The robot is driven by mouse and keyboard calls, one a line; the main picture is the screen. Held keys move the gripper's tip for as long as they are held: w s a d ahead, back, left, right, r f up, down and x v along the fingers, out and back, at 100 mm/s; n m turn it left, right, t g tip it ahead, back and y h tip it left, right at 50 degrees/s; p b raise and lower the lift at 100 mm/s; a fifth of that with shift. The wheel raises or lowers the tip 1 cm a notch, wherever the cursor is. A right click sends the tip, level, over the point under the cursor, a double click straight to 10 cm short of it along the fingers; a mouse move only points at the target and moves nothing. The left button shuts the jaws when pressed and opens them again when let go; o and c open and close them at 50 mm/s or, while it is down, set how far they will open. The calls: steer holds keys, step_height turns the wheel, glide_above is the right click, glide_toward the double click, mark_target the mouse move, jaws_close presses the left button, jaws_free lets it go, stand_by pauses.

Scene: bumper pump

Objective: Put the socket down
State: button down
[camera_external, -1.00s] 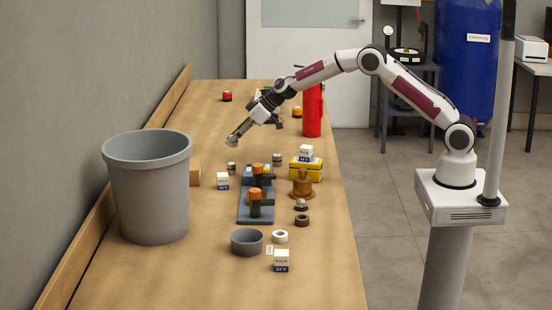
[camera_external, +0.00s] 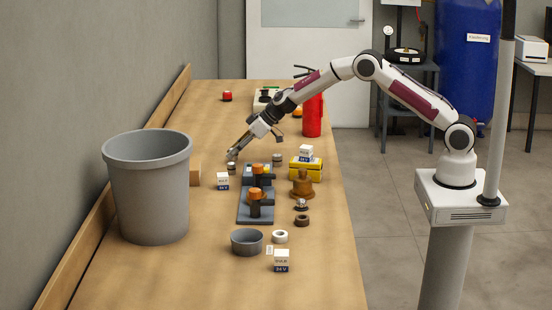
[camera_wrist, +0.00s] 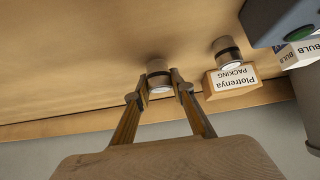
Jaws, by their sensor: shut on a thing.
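My gripper (camera_external: 232,155) is low over the table, at the end of my arm reaching in from the right. In the wrist view my gripper (camera_wrist: 158,88) has its two fingers on either side of a socket (camera_wrist: 159,72), a short cylinder with a pale silver end and a darker band. I cannot tell whether this held socket touches the table. A similar socket (camera_external: 232,168) stands on the table just on the near side of my gripper; it also shows in the wrist view (camera_wrist: 227,47). Another similar piece (camera_external: 277,159) stands to the right.
A cardboard packing box (camera_external: 195,171) and a grey bin (camera_external: 148,190) stand to the left. The table (camera_external: 200,110) behind my gripper is mostly clear.

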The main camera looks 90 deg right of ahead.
steer(key=shift+f, duration=0.55)
steer(key=shift+f, duration=0.15)
steer(key=c, duration=1.7)
jaws_free()
steer(key=shift+r, duration=0.2)
steer(key=shift+s+r, duration=0.35)
steer(key=shift+s, duration=0.05)
steer(key=shift+v, duration=5.45)
